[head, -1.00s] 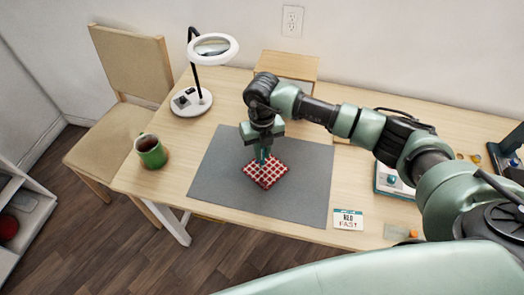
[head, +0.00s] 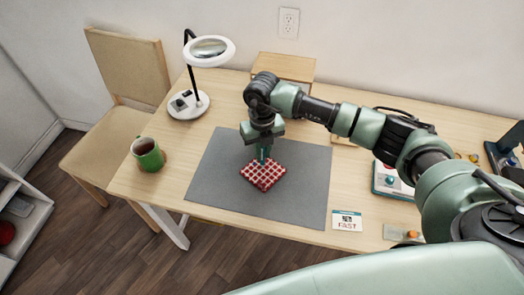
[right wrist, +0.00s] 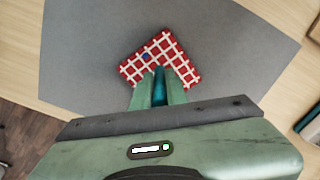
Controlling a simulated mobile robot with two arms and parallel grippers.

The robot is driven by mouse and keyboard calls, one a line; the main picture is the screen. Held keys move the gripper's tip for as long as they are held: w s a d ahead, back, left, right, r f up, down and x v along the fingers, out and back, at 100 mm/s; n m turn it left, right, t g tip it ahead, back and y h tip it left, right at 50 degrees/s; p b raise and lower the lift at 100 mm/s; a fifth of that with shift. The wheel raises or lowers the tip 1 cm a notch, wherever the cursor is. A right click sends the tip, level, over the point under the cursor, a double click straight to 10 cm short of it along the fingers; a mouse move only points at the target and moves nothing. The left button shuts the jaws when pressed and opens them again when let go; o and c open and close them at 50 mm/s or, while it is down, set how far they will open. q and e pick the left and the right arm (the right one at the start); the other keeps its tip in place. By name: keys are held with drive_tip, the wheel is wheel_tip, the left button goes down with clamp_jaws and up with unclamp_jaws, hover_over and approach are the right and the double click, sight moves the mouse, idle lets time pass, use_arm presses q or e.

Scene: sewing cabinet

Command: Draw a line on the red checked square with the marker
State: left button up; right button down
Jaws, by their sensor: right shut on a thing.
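The red checked square (head: 263,177), red with white lines, lies on the grey mat (head: 215,185). My right gripper (head: 263,146) is above its far edge, pointing down, and is shut on the teal marker. The marker (right wrist: 160,86) shows between the fingers in the right wrist view, its lower end over the edge of the square (right wrist: 178,62). I cannot tell whether the tip touches the cloth. A small blue spot (right wrist: 146,57) shows on the square, left of the marker. My left gripper is not in view.
A green mug (head: 149,155) stands at the table's left edge. A ring lamp (head: 209,50) is at the back left and a wooden box (head: 285,66) at the back. A small card (head: 347,220) lies right of the mat. The mat around the square is clear.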

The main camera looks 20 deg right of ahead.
drive_tip(key=shift+w+d+b, duration=0.35)
drive_tip(key=shift+d, duration=0.35)
drive_tip(key=shift+w+d+b, duration=0.3)
drive_tip(key=shift+d, duration=0.35)
idle(1.1)
drive_tip(key=shift+r, duration=0.2)
idle(0.4)
drive_tip(key=shift+f, duration=0.25)
idle(0.9)
drive_tip(key=shift+s+a, duration=0.3)
drive_tip(key=shift+a, duration=0.3)
drive_tip(key=shift+s+a, duration=0.25)
drive_tip(key=shift+a, duration=0.35)
drive_tip(key=shift+s+a, duration=0.3)
drive_tip(key=shift+a, duration=0.3)
idle(2.0)
